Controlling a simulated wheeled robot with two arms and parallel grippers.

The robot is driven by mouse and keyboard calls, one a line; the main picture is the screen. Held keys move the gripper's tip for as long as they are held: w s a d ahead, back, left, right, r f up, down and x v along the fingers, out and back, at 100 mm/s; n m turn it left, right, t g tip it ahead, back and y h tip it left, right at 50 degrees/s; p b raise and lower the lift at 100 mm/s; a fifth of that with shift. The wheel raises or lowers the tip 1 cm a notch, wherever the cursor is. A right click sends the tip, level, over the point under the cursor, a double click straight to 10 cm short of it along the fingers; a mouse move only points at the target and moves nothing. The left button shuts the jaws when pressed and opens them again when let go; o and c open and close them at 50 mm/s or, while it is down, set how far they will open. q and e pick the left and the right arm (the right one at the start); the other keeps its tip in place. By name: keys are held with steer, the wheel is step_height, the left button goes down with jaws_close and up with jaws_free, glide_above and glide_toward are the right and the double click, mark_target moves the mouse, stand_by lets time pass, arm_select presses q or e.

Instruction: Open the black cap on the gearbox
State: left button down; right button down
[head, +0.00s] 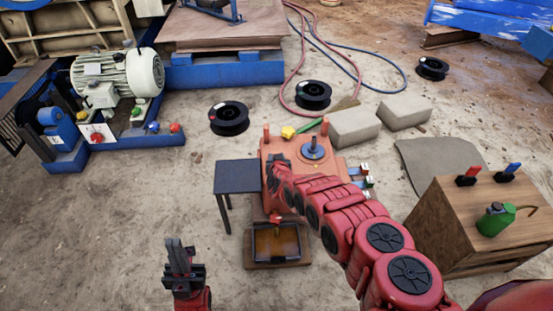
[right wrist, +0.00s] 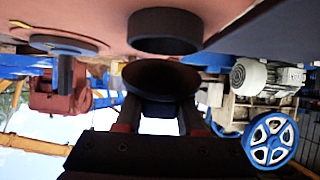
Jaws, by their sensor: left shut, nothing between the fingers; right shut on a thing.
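The orange-red gearbox (head: 292,146) stands in the middle of the head view, a blue-grey disc with a shaft (head: 312,151) on top. My right arm reaches over it and mostly hides its gripper in the head view. In the right wrist view my right gripper (right wrist: 160,116) is shut on the round black cap (right wrist: 160,78), whose dark hollow side faces the gearbox. A short black neck (right wrist: 165,32) sticks out of the gearbox facing the cap, with a narrow gap between them. My left gripper (head: 179,256) is shut and empty at the lower left, away from the gearbox.
A dark side table (head: 237,176) stands left of the gearbox, and a tray of dark liquid (head: 277,243) sits in front. A wooden cabinet (head: 475,220) with a green oil can (head: 493,221) is at right. Concrete blocks (head: 353,127) lie behind. The ground at left is open.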

steer(key=shift+w+g+b, duration=0.2)
steer(key=shift+g+b, duration=0.5)
steer(key=shift+b, duration=0.35)
steer(key=shift+r, duration=0.1)
steer(key=c, duration=0.5)
jaws_free()
steer(key=shift+s+r+p, duration=0.15)
steer(key=shift+r+p, duration=0.1)
steer(key=shift+p, duration=0.1)
steer(key=shift+p+v, duration=8.45)
steer(key=shift+p, duration=0.9)
